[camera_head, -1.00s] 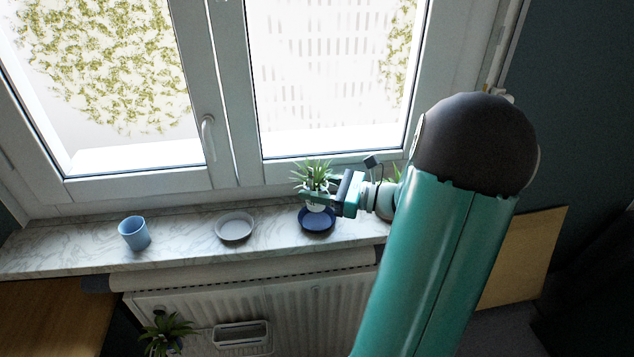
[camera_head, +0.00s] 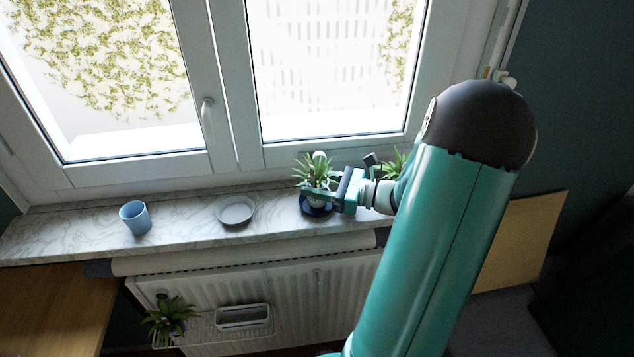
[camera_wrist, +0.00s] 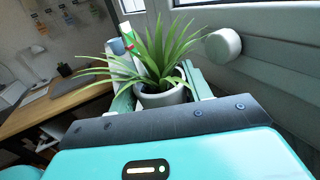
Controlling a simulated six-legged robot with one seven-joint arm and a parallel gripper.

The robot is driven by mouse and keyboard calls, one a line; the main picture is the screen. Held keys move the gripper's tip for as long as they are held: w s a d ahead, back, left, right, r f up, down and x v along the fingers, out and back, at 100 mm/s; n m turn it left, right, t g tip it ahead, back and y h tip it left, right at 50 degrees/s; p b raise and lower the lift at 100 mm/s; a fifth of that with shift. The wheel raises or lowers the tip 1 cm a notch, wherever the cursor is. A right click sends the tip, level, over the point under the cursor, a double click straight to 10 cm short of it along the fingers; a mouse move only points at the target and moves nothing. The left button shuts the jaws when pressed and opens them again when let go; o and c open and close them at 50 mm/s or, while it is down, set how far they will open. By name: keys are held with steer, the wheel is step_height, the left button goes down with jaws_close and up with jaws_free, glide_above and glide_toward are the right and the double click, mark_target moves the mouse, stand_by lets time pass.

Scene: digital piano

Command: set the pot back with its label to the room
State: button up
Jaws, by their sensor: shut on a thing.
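The pot is upright. No label shows on the visible part of the pot.
An empty grey saucer (camera_head: 235,210) and a blue cup (camera_head: 135,217) stand left on the marble sill (camera_head: 185,222). Another plant (camera_head: 395,163) is partly hidden behind my arm. A white knob (camera_wrist: 223,46) is close behind the held plant. A radiator (camera_head: 300,290) is below.

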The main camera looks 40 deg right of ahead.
steer(key=shift+f, duration=0.55)
steer(key=o, duration=1.2)
steer(key=shift+v, duration=2.5)
steer(key=shift+d, duration=0.1)
steer(key=v, duration=1.3)
steer(key=shift+s+d, duration=0.2)
steer(key=shift+s, duration=0.15)
